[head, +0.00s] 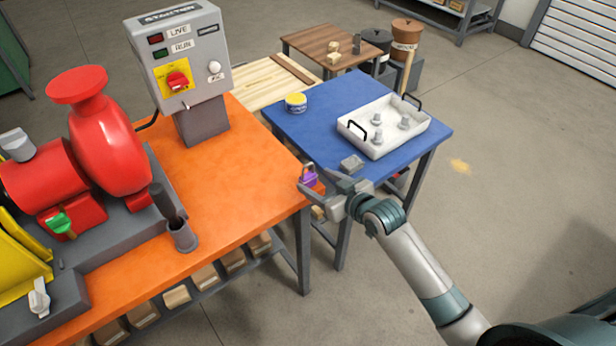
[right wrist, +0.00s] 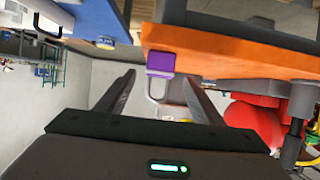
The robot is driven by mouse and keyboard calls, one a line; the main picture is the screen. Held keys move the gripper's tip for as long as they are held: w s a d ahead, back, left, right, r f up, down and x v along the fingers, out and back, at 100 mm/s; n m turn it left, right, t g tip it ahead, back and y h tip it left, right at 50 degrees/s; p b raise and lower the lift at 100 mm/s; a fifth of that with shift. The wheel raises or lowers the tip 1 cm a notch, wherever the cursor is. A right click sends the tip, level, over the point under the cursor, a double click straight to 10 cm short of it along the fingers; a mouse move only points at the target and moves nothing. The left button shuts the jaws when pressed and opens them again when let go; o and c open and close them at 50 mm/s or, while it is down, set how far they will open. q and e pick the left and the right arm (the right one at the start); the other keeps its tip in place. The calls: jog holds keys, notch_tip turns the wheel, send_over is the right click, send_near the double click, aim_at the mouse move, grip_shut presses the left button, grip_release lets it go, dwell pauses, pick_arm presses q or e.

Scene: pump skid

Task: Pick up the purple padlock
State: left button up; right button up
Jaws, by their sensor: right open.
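The purple padlock (head: 309,178) is at the right corner of the orange table (head: 235,165), its shackle pointing up in the head view. In the right wrist view the purple padlock (right wrist: 160,62) shows ahead, between the lines of the fingers, with its pale shackle toward me. My right gripper (head: 322,182) is close to the padlock in the head view. It also shows in the right wrist view (right wrist: 158,88), with its two fingers apart and nothing held between them. My left gripper is not in view.
A blue table (head: 300,125) stands just behind, with a white tray (head: 415,136) and a yellow-and-blue tin (head: 296,102). A red pump (head: 105,140) and a grey starter box (head: 185,60) occupy the orange table. Open floor lies to the right.

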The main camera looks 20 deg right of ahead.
aim_at(311, 179)
jog(key=shift+w+a+f, duration=0.1)
jog(key=shift+w, duration=0.05)
jog(key=shift+w+a+f+p, duration=0.1)
jog(key=shift+w+f+p, duration=0.05)
jog(key=shift+w+p, duration=0.15)
jog(key=shift+w+a+f+p, duration=0.1)
jog(key=shift+w+p, duration=0.1)
jog(key=shift+w, duration=0.15)
jog(key=shift+f+p+x, duration=0.25)
jog(key=shift+p+x, duration=0.25)
jog(key=shift+x, duration=1.3)
jog(key=c, duration=1.2)
